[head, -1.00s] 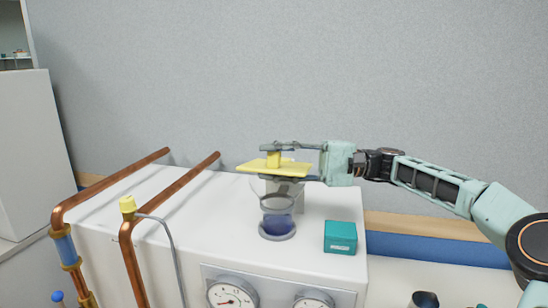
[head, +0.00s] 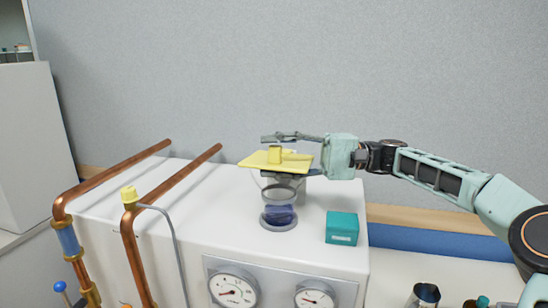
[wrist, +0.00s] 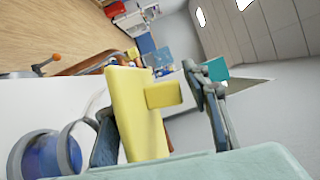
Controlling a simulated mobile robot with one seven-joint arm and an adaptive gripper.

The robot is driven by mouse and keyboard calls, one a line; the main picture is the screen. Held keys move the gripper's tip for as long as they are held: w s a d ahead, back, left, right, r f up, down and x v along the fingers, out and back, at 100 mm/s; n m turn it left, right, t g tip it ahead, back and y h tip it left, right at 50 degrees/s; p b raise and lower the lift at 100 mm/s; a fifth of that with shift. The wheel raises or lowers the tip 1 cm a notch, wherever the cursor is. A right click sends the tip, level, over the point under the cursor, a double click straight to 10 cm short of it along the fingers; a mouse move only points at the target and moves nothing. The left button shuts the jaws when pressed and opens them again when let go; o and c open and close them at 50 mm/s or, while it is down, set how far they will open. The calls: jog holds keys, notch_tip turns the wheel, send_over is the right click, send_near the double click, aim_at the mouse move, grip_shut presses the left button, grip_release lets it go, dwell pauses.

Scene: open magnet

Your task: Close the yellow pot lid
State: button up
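The yellow lid (head: 300,163), a flat plate with a small block handle (head: 275,154), is above a clear glass pot (head: 279,210) with dark blue contents. The lid is slightly tilted; whether it touches the pot or a hinge is hidden. My gripper (head: 278,155) reaches in from the right with its fingers apart, one above the handle and one under the plate. In the wrist view the lid (wrist: 137,115) lies between the spread fingers (wrist: 155,115), with a gap between the handle and the right finger. The pot (wrist: 40,155) shows at lower left.
The pot stands on a white cabinet (head: 200,225) with gauges (head: 233,288) on its front. A teal box (head: 342,228) sits right of the pot. Copper pipes (head: 170,190) run at left, with a yellow-capped fitting (head: 129,197). The grey wall (head: 300,70) is behind.

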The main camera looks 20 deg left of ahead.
jog(key=shift+f, duration=0.25)
